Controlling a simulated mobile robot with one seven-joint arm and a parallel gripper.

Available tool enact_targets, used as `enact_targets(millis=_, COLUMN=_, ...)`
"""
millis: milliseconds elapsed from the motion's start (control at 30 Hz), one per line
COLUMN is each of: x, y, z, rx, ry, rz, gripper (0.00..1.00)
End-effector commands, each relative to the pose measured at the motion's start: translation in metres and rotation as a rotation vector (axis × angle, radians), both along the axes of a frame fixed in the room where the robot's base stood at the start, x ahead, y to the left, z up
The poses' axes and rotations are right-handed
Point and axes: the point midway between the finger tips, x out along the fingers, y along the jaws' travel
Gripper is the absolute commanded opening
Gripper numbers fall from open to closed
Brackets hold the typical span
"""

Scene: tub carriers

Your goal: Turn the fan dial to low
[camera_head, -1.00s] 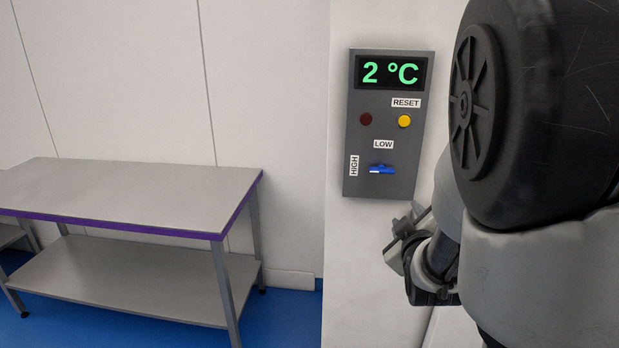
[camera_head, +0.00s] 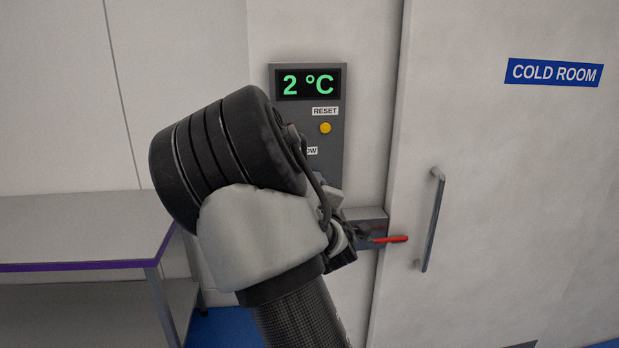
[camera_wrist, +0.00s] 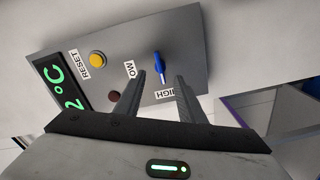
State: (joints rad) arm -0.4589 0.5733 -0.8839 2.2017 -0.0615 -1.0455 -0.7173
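The grey control panel (camera_head: 310,130) is on the wall, and its display reads 2 °C. In the wrist view the panel (camera_wrist: 130,55) appears turned on its side. The blue fan dial (camera_wrist: 159,67) stands out from it, with one end toward the HIGH label (camera_wrist: 171,92). The LOW label (camera_wrist: 129,70) is partly covered by a finger. My gripper (camera_wrist: 162,76) is open, with a fingertip on either side of the dial and just short of it; I cannot tell if either touches. In the head view my arm hides the dial and the fingers.
A yellow RESET button (camera_wrist: 97,60) and a dark red lamp (camera_wrist: 114,96) sit near the dial. To the right are a red lever (camera_head: 390,239) and the cold room door (camera_head: 500,180) with its handle (camera_head: 431,220). A table (camera_head: 85,225) stands at the left.

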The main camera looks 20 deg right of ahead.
Motion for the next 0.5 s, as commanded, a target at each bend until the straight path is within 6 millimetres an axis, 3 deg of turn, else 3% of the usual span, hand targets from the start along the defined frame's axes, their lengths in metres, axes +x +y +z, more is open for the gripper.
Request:
enact_targets(millis=200, x=0.041, y=-0.012, z=0.001, rx=-0.002, ry=0.001, rz=-0.001, gripper=0.36)
enact_targets(millis=500, x=0.064, y=-0.019, z=0.000, rx=0.002, ry=0.000, rz=-0.001, gripper=0.36)
